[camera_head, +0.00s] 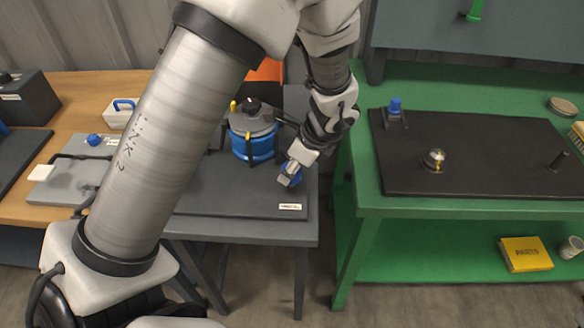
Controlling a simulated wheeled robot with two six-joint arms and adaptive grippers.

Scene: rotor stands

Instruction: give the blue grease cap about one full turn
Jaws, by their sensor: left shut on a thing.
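My left gripper (297,164) reaches down over the right part of the dark board on the middle grey table. Its jaws are shut on a small blue piece (291,177), which appears to be the blue grease cap. The jaws cover most of it, and I cannot tell whether it touches what is under it or how far it has turned. To its left stands a blue and grey rotor unit (253,143) with yellow pins and a black knob on top. My right gripper is not in view.
A green table (450,209) on the right holds a dark board with another blue cap (395,104) on a grey bracket and a small metal hub (434,160). A wooden table (75,88) is at left. The grey table's front strip is clear, with a white label (290,207).

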